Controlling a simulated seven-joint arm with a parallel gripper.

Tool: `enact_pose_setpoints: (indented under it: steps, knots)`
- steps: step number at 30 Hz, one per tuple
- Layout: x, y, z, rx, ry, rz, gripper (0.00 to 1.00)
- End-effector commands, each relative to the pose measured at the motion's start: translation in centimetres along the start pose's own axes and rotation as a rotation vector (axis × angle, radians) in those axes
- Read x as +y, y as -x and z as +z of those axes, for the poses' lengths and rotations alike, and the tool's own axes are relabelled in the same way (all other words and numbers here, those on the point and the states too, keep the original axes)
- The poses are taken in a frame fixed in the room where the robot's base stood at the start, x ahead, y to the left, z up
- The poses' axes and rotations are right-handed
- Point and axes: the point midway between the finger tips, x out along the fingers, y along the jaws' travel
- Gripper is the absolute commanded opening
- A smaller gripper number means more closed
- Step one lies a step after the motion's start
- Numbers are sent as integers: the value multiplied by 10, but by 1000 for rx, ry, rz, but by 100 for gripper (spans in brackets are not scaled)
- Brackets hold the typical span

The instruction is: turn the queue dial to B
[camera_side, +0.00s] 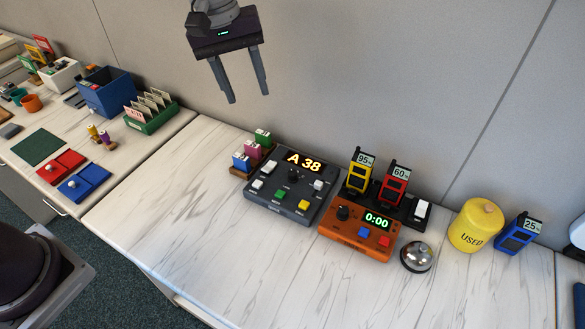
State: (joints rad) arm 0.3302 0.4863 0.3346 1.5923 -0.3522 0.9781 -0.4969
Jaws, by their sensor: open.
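The dark grey queue console (267,208) stands on the white marbled counter, with a lit display (304,162) reading "A 38". A black round dial (294,176) sits below the display; its pointer is too small to read. White, green and yellow buttons surround it. My gripper (249,99) is open and empty, pointing down, high above and to the left of the console, apart from everything.
An orange timer box (352,243) showing 0:00 stands right of the console, with a charging rack of yellow (358,172) and red (394,183) handsets behind it. A bell (417,257) and yellow "USED" jar (476,226) stand farther right. A small rack with coloured blocks (241,163) touches or nearly touches the console's left. The front counter is clear.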

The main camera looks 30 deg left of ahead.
Motion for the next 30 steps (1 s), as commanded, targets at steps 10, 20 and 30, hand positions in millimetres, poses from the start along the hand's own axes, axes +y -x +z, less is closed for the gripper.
enact_pose_setpoints:
  steps: [10, 20, 30]
  knots:
    - [52, -194, -12, -4, 145, -187, 47]
    - [42, -252, -10, -5, 149, -194, 47]
    - [39, -269, -10, -3, 147, -190, 47]
